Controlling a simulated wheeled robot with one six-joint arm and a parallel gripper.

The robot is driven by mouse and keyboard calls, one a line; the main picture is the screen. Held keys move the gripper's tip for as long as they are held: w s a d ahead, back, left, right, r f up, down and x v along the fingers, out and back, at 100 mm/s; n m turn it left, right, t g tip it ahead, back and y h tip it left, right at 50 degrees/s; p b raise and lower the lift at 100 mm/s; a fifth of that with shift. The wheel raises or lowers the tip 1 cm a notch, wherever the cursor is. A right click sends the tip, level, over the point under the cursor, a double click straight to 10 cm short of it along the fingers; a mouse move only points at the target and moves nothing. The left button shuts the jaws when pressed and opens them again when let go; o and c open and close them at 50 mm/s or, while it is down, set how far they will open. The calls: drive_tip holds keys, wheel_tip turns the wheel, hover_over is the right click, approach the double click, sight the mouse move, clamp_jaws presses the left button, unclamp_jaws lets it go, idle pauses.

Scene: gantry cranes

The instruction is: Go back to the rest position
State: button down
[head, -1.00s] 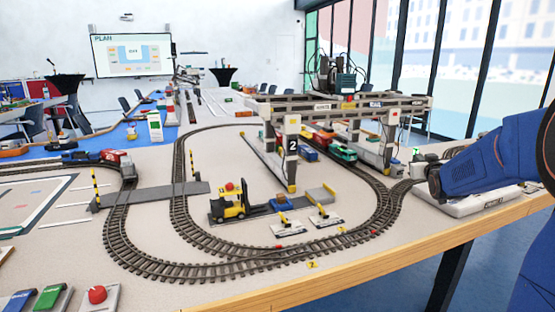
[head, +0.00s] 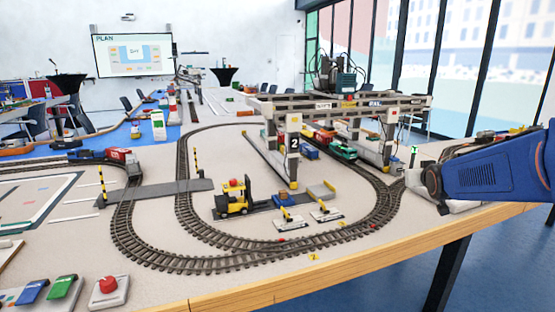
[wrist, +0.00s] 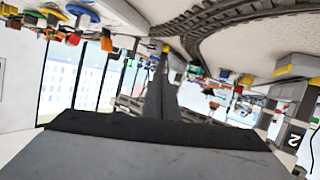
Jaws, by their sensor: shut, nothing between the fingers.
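My gripper (wrist: 162,60) shows in the wrist view as dark fingers, closed together and empty, reaching up the middle of a tilted, upturned picture. In the head view my blue arm comes in from the right edge above the table's right side; the gripper itself cannot be made out there. The model gantry crane (head: 335,104), with a "2" on its near leg, stands over the tracks left of my arm.
Looped rail track (head: 150,258) covers the table. A yellow forklift (head: 237,203) stands inside the loop, and a red button box (head: 108,289) sits at the front left. A green train car (head: 343,151) stands under the crane. The table's wooden edge (head: 350,268) runs along the front right.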

drive_tip(key=s+a+f+g+y, duration=0.1)
drive_tip(key=s+a+f+g, duration=0.2)
drive_tip(key=s, duration=1)
drive_tip(key=s+a+f+g+y, duration=0.1)
drive_tip(key=s+a+f+g, duration=0.2)
drive_tip(key=s, duration=1.1)
drive_tip(key=s+a+f+g+y, duration=0.1)
drive_tip(key=s+a+f, duration=0.6)
drive_tip(key=s, duration=0.7)
drive_tip(key=shift+a+f+n+g, duration=0.25)
drive_tip(key=shift+a+n+g, duration=0.15)
drive_tip(key=shift+a+g, duration=0.65)
drive_tip(key=shift+w+a, duration=0.1)
drive_tip(key=shift+a, duration=0.05)
